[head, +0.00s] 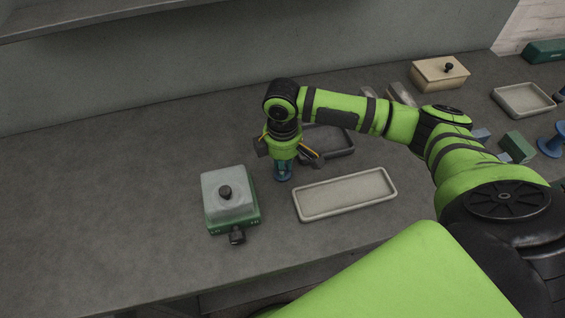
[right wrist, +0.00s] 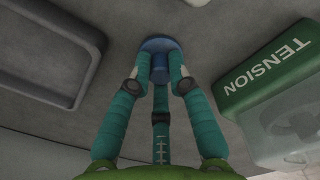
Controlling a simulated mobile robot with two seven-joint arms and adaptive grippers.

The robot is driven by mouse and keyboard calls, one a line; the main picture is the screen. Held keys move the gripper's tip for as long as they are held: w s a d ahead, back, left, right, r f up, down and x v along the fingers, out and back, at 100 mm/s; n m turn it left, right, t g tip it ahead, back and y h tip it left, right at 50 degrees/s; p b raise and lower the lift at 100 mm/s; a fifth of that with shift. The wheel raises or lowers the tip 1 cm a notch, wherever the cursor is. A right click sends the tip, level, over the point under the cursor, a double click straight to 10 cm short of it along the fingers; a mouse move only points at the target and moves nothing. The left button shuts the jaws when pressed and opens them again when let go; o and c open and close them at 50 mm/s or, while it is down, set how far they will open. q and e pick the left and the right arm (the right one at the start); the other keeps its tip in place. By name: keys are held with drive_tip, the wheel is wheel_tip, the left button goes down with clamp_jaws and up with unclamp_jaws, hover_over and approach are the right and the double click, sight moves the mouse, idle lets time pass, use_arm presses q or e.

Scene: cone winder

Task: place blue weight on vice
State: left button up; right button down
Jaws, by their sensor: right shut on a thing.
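My right gripper (head: 284,160) is shut on a small blue weight (head: 283,174) with a round flange. In the right wrist view the fingers (right wrist: 160,85) close around the blue weight (right wrist: 159,62); I cannot tell whether it touches the table. Left of it in the head view is a green box (head: 234,219) with a grey upper block and black knobs on top and front. In the right wrist view the green box (right wrist: 262,75) reads "TENSION". No part clearly looks like a vice, so I cannot tell whether this box is it. My left gripper is out of view.
A long pale tray (head: 345,212) lies right of the gripper, and a dark tray (head: 340,147) lies behind it. At the right are a cream box (head: 440,77), a pale tray (head: 522,111), a green block (head: 518,147) and a blue spool (head: 550,142). The table's left is clear.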

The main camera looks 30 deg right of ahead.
drive_tip(key=c, duration=1.2)
unclamp_jaws()
drive_tip(key=shift+f, duration=0.1)
drive_tip(key=shift+o, duration=0.2)
